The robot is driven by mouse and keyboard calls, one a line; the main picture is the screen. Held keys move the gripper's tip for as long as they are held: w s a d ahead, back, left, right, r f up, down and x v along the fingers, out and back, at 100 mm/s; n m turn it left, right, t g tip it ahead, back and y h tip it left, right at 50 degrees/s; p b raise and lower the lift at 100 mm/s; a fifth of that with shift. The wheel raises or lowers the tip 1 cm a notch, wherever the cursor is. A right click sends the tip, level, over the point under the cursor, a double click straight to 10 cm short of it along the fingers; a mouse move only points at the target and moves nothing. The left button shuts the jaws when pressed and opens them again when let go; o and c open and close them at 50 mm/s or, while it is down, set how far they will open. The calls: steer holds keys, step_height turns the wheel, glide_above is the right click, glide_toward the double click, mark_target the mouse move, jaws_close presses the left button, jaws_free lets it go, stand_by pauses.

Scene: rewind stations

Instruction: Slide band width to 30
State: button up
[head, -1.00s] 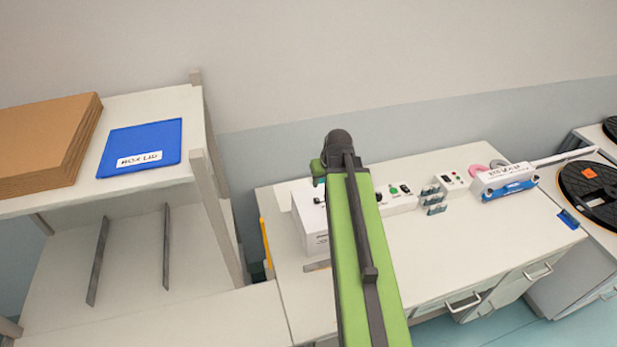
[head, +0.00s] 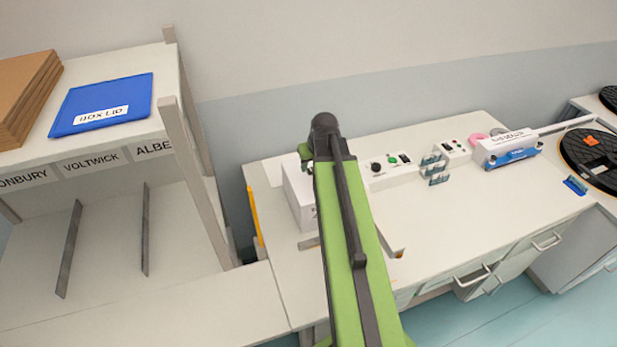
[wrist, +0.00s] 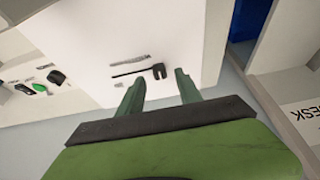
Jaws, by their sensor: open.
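The slider is a black knob (wrist: 159,71) at the right end of a thin dark slot on a white box face in the wrist view. Small dark markings lie above and below the slot, too blurred to read. My gripper (wrist: 159,80) is open, its two green fingers pointing at that face, one on each side of the knob's line. I cannot tell whether they reach or touch the knob. In the head view the white box (head: 298,196) stands on the bench, partly hidden behind my green arm.
A panel with a green button (head: 392,161) and dark knob adjoins the box. The bench (head: 450,210) is clear in front. A labelled shelf (head: 90,165) with a blue box lid (head: 103,102) stands left. A black reel (head: 594,160) lies at the right.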

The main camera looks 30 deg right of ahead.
mark_target(311, 169)
steer(key=b+x, duration=0.1)
steer(key=x, duration=0.2)
steer(key=shift+r, duration=0.1)
jaws_close()
stand_by(1.3)
